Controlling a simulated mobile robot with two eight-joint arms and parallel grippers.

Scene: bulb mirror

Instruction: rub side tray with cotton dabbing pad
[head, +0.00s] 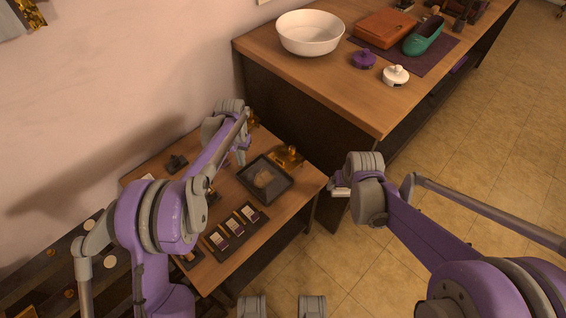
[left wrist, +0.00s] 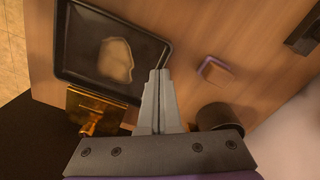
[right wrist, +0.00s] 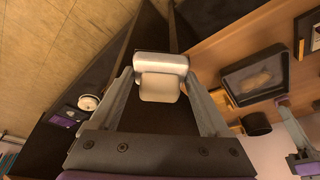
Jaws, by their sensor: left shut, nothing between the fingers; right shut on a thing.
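The side tray (head: 286,193) is a dark square tray on the small wooden table, with a pale beige patch (head: 265,179) inside; it also shows in the left wrist view (left wrist: 66,52). My left gripper (head: 243,156) is shut and empty; in the left wrist view its tips (left wrist: 160,75) are by the tray's corner. A small tan block with a purple edge (left wrist: 213,72) lies beside them. My right gripper (head: 338,188), off the table's right side, is shut on a white and silver object (right wrist: 160,78). I cannot tell whether this object or the block is the cotton dabbing pad.
A brass item (head: 287,156) stands behind the tray, and a dark holder with several cards (head: 232,233) lies in front. A dark cup (left wrist: 212,115) stands near the left gripper. The larger counter (head: 335,88) behind holds a white bowl (head: 310,33) and a green shoe (head: 424,36).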

